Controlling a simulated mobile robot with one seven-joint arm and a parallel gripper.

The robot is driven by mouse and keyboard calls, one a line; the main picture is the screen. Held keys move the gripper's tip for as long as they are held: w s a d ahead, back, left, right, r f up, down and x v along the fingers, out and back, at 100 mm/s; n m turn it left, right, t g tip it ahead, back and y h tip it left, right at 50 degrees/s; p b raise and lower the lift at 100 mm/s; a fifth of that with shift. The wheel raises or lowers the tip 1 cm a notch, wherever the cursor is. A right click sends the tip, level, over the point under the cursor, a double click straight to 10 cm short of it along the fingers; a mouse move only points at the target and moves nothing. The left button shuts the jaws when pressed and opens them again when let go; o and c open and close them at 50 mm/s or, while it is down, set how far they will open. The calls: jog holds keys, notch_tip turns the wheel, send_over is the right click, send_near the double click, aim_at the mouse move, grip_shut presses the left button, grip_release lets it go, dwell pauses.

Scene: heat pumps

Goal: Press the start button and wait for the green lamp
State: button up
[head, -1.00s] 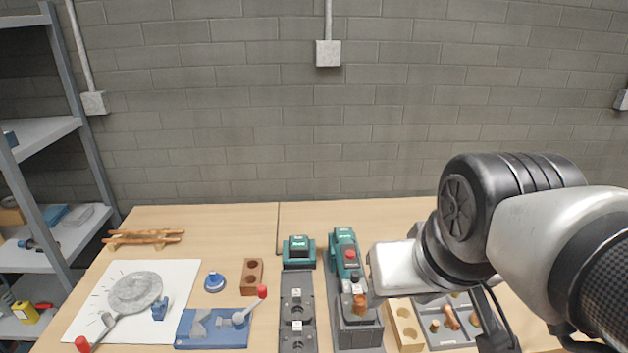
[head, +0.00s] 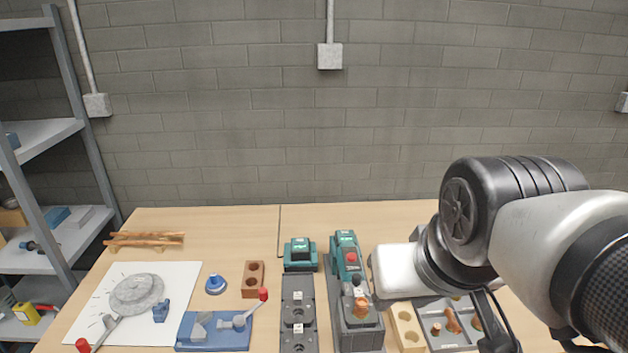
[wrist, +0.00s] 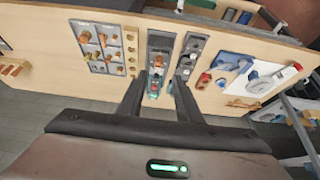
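A teal test unit (head: 345,260) with a small green display and a red button stands at the back of a long grey fixture (head: 362,338). A copper-orange part (head: 361,308) sits upright towards the front of that fixture. A second teal unit (head: 300,255) with a dark top stands to its left. I cannot pick out a separate start button or a lit green lamp. My gripper (wrist: 157,82) is open and empty in the wrist view, its fingers apart above the bench, with the teal unit (wrist: 153,89) showing between them. My arm hides the fingers in the head view.
A light wood holed block (head: 406,326) and a grey parts tray (head: 436,342) are at right.

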grip_shut()
dwell(1.4)
